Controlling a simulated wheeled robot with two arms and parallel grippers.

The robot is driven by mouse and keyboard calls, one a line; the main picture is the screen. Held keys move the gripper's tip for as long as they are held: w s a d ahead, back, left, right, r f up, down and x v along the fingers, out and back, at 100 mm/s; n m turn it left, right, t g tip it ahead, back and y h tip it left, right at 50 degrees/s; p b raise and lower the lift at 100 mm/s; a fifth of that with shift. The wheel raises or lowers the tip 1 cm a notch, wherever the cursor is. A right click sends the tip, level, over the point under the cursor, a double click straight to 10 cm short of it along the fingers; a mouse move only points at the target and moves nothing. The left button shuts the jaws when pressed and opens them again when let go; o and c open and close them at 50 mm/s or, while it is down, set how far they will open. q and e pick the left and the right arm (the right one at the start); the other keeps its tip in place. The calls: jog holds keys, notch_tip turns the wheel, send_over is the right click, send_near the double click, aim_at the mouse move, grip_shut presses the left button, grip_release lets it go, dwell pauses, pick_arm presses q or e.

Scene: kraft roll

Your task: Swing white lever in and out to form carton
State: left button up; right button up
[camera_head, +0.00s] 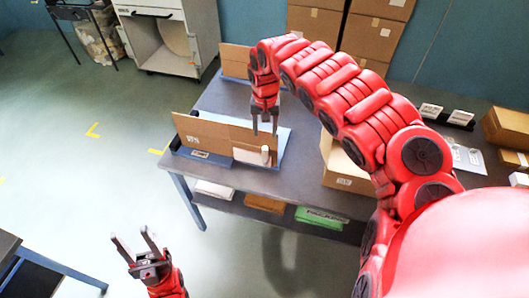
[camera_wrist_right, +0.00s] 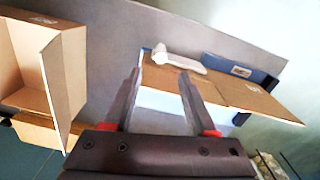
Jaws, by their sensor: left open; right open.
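The flat brown carton (camera_head: 212,132) stands on edge at the blue-and-white forming fixture (camera_head: 283,142) near the table's front left edge. The small white lever (camera_head: 265,154) is at the carton's right end. In the right wrist view the white lever (camera_wrist_right: 180,62) lies beyond the fingertips, beside the brown carton (camera_wrist_right: 235,94). My right gripper (camera_head: 264,131) is open and points down just above and behind the lever; it also shows open and empty in the wrist view (camera_wrist_right: 160,74). My left gripper (camera_head: 133,245) is open and empty over the floor, away from the table.
Another brown board (camera_head: 236,61) stands at the table's back left. An open carton (camera_head: 345,165) sits to the right of the fixture, partly behind my right arm. Stacked boxes (camera_head: 375,35) are against the wall. The lower shelf holds packs, including a green one (camera_head: 320,217).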

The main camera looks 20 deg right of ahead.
aim_at(265, 154)
jog(key=f+p, duration=0.1)
jog(key=f, duration=0.5)
jog(key=f+p, duration=0.1)
jog(key=f, duration=0.4)
jog(key=shift+a+f, duration=0.2)
jog(key=shift+f, duration=0.2)
jog(key=shift+d+f+p, duration=0.15)
jog(key=shift+f+p, duration=0.15)
jog(key=shift+f, duration=0.35)
grip_shut()
dwell(0.4)
